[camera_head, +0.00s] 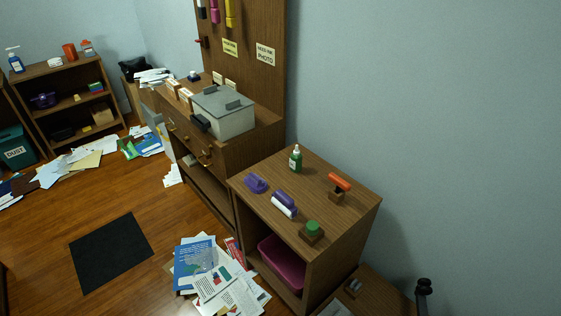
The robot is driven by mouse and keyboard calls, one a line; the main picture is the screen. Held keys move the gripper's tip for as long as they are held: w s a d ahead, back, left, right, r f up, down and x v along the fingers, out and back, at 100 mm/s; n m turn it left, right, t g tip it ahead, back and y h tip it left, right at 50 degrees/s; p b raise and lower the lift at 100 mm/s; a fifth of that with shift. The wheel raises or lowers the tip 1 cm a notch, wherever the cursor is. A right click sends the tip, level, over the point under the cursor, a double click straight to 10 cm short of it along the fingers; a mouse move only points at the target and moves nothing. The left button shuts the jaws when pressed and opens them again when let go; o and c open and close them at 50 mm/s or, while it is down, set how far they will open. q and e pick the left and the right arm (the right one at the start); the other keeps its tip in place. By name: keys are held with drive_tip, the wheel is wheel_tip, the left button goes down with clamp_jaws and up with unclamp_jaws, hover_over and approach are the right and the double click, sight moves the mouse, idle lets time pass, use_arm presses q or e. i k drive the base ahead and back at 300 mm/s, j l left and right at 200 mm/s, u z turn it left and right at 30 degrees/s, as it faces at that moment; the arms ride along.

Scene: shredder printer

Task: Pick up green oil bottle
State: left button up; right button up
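The green oil bottle (296,160) stands upright near the back edge of a small wooden cabinet's top (321,181). It has a green body and a white nozzle. Nothing touches it, and it is fully visible. Neither of my grippers shows in the head view.
Around the bottle are a purple item (256,183), a purple-and-white roller (284,204), a green-topped block (312,231) and a red-handled stamp (338,188). A taller cabinet with a grey machine (223,110) stands left. Papers (214,271) litter the floor. A dark mat (111,252) lies left.

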sight(296, 161)
drive_tip(key=z, duration=1.65)
drive_tip(key=u, duration=1.65)
drive_tip(key=j+z, duration=0.15)
drive_tip(key=z, duration=1.05)
drive_tip(key=j+z, duration=0.25)
drive_tip(key=j, duration=0.2)
drive_tip(key=k+j+z, duration=0.1)
drive_tip(key=j+z, duration=0.2)
drive_tip(key=j, duration=0.15)
drive_tip(key=k+j+z, duration=0.1)
drive_tip(key=j+z, duration=0.15)
drive_tip(key=j, duration=0.2)
drive_tip(key=k+j+z, duration=0.25)
drive_tip(key=j, duration=0.15)
drive_tip(key=k+j+z, duration=0.1)
drive_tip(key=j+z, duration=0.2)
drive_tip(key=j, duration=0.1)
